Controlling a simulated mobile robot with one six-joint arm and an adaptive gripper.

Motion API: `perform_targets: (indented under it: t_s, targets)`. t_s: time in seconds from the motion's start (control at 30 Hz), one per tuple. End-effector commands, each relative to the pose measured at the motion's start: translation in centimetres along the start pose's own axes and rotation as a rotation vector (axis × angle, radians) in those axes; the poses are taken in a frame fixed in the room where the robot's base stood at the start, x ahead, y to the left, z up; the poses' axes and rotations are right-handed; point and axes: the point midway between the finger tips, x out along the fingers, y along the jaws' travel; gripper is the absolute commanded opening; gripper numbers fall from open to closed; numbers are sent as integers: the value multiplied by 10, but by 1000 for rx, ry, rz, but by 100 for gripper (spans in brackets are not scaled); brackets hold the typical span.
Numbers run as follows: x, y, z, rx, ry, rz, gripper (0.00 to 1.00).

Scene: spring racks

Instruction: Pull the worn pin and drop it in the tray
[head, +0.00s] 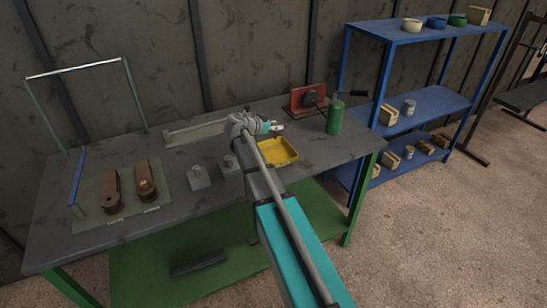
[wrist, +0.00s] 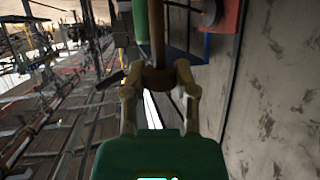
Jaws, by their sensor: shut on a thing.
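My gripper (head: 274,127) is above the back left part of the yellow tray (head: 291,158). In the wrist view my gripper (wrist: 160,76) is shut on a brown pin (wrist: 158,35), whose wider part sits between the fingertips and whose shaft runs upward in the picture. On a mat (head: 88,187) at the left of the bench lie two brown links. The left link (head: 110,185) shows a dark hole near its front end. The right link (head: 147,193) has a lighter round piece on top. The labels by them are too small to read.
Two grey blocks (head: 199,178) stand between the mat and tray. A red fixture (head: 306,97) and a green cylinder (head: 335,117) stand behind and right of the tray. A blue shelf (head: 430,99) is at the right.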

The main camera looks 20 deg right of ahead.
Motion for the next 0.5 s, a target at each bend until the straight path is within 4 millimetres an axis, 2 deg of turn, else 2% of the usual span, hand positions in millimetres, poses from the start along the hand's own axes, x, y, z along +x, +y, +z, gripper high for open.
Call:
perform_targets:
  t_s: [0.03,0.2,0.5]
  targets:
    - [3,0,8,0,0,0,0]
    - [8,0,21,0,0,0,0]
    - [14,0,35,0,0,-1,0]
